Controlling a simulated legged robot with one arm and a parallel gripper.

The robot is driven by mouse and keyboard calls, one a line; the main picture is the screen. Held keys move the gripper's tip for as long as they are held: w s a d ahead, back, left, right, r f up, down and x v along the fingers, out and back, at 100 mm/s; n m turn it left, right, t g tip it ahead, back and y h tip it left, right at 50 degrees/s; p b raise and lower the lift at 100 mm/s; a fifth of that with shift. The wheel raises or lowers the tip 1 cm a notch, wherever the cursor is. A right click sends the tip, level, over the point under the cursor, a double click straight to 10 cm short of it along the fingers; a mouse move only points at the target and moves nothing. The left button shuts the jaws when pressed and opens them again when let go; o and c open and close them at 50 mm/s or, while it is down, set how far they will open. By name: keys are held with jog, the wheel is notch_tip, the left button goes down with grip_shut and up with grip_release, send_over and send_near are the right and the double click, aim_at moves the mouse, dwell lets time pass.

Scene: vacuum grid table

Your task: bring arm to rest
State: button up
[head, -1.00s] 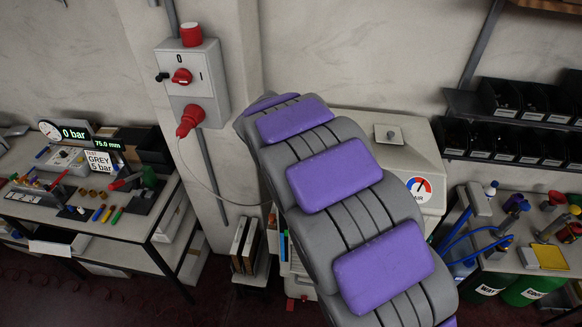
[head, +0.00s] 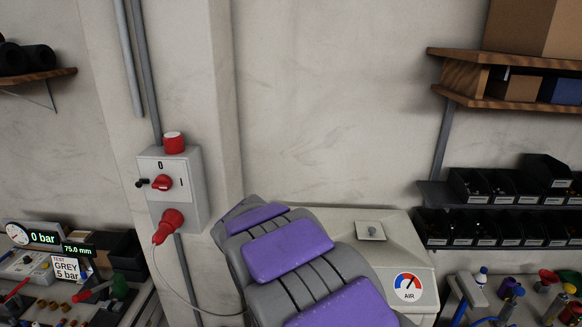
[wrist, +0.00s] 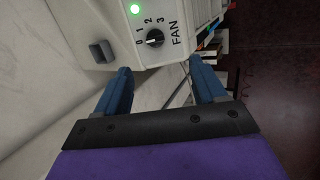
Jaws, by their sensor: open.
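My gripper (wrist: 161,90) shows in the wrist view, with two blue fingers set well apart. It is open, and nothing is held between the fingers. Beyond it is a pale machine panel with a FAN dial (wrist: 154,38) and a lit green lamp. The fingers appear apart from the panel. In the head view my grey and purple arm reaches up from the bottom middle, and its gripper end is out of sight behind the arm.
A grey switch box (head: 172,188) with a red knob and red plug is on the wall left of my arm. A cluttered bench with a 0 bar display (head: 43,238) is left; black bins (head: 490,228) are right.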

jog(key=s+d+f+m+g+b, duration=0.2)
jog(key=s+d+f+m+b, duration=0.25)
jog(key=s+d, duration=0.45)
jog(key=s+d+f+m+g+b, duration=0.2)
jog(key=s+d+f+m+b, duration=0.3)
jog(key=s+d, duration=0.4)
jog(key=s+d+f+m+g+y+b, duration=0.1)
jog(key=s+f+m+b, duration=0.2)
jog(key=s, duration=0.8)
jog(key=s+d+f+m+g+y+b, duration=0.1)
jog(key=s+f+m+b, duration=0.3)
jog(key=s, duration=0.7)
notch_tip(320, 180, down, 2)
jog(key=shift+d+g+b, duration=0.35)
jog(key=shift+g+b, duration=0.35)
jog(key=shift+b, duration=0.35)
jog(key=shift+w, duration=0.1)
